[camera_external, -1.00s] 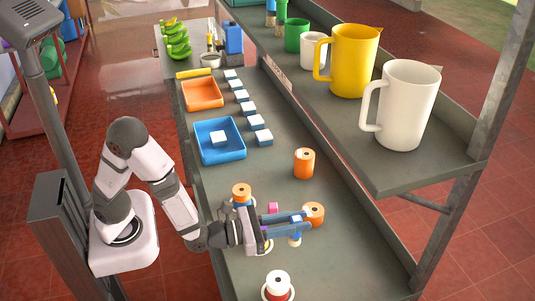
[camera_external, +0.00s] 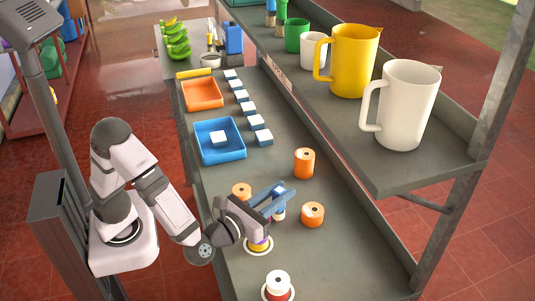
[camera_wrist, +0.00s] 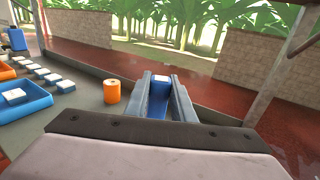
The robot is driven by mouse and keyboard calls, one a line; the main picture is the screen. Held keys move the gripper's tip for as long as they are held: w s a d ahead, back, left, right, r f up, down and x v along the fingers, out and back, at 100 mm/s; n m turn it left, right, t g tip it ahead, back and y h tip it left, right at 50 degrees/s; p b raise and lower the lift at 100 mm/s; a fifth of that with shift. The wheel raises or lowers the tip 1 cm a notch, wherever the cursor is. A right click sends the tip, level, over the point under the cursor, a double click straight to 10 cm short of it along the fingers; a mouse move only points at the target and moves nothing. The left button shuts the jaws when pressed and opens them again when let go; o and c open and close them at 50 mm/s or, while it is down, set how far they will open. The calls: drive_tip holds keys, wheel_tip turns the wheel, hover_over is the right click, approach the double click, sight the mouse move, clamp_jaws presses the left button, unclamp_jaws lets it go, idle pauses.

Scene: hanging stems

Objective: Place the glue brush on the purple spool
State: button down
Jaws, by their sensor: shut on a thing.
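A purple and yellow spool (camera_external: 259,245) stands on a white disc on the bench, below and in front of my gripper. My wrist partly covers its top.
Orange spools stand at the right (camera_external: 312,214), farther back (camera_external: 304,163) and left of my gripper (camera_external: 241,191). A red spool with a white top (camera_external: 278,283) stands in front. The shelf with mugs (camera_external: 385,175) overhangs the right side.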

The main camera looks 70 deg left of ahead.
drive_tip(key=s+a+n+g+y, duration=0.3)
drive_tip(key=s+a+n+y, duration=0.1)
drive_tip(key=a+y, duration=0.15)
drive_tip(key=shift+h, duration=0.45)
drive_tip(key=shift+a+f+p, duration=0.15)
drive_tip(key=shift+f+p, duration=0.3)
drive_tip(key=shift+f, duration=4.7)
drive_tip(key=shift+f, duration=0.2)
drive_tip(key=c, duration=1.5)
unclamp_jaws()
drive_tip(key=shift+r, duration=0.1)
